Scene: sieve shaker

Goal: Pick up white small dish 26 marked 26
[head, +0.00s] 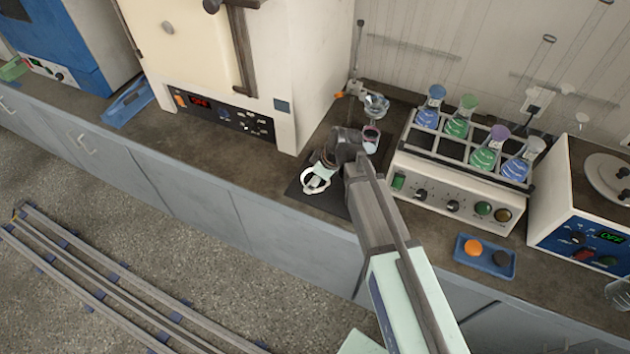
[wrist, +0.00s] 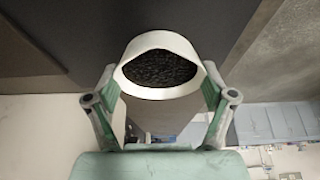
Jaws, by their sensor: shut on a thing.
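A small white dish (head: 315,181) is at my gripper (head: 322,168), over the dark mat on the bench, in the head view. In the wrist view the white dish (wrist: 160,48) sits between the two fingers of my gripper (wrist: 160,78), which press on its left and right sides. The dish holds dark granular material. No marking 26 can be read on it. I cannot tell whether the dish touches the mat or is held above it.
A cream oven (head: 225,60) stands left of my gripper. A shaker rack (head: 455,185) with several coloured flasks stands to the right. A glass vessel (head: 375,106) stands behind. A blue tray (head: 485,257) with an orange and a dark disc lies front right. The bench front edge is close.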

